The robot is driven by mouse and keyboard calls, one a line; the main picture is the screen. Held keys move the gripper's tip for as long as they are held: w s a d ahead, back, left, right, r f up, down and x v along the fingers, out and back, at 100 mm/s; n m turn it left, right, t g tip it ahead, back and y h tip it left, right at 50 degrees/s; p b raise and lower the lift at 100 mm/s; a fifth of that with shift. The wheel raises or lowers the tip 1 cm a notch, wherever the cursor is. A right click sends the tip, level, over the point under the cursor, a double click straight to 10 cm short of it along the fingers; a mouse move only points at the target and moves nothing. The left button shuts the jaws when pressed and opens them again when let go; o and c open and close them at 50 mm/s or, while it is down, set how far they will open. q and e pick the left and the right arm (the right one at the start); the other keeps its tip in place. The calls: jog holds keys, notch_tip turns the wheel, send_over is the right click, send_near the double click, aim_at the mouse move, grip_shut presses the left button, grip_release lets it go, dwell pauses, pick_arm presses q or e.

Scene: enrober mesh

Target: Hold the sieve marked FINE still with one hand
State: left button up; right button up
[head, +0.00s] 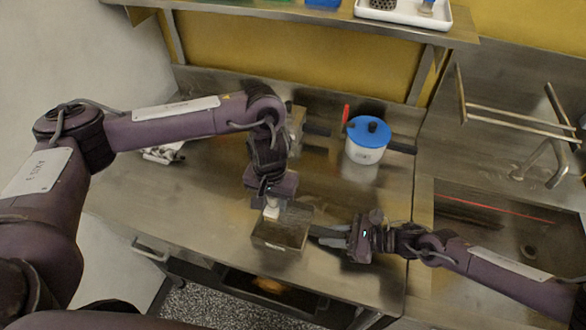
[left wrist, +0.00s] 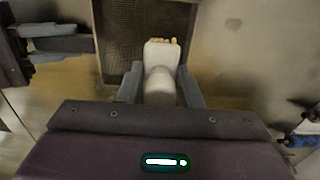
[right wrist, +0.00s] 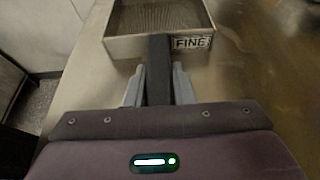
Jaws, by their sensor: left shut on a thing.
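The sieve (head: 279,246) is a shallow rectangular metal frame with a mesh floor. It lies near the counter's front edge, and its FINE label (right wrist: 191,43) shows in the right wrist view. Its dark handle (right wrist: 158,70) points toward my right gripper. My right gripper (head: 326,237) has its fingers against both sides of that handle; it also shows in the right wrist view (right wrist: 158,88). My left gripper (head: 271,201) is shut on a white, brush-like thing (left wrist: 160,75) with yellowish tips, which is over the sieve's edge. I cannot tell whether it touches the mesh.
A white pot (head: 364,152) with a blue lid stands behind, to the right. A sink (head: 500,235) lies at the right. A shelf with a white tray (head: 405,14) runs along the back. An open drawer (head: 262,290) is below the front edge. The counter left of the sieve is clear.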

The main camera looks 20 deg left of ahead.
jog(key=o, duration=0.5)
jog(key=v, duration=1.2)
jog(key=shift+f, duration=0.1)
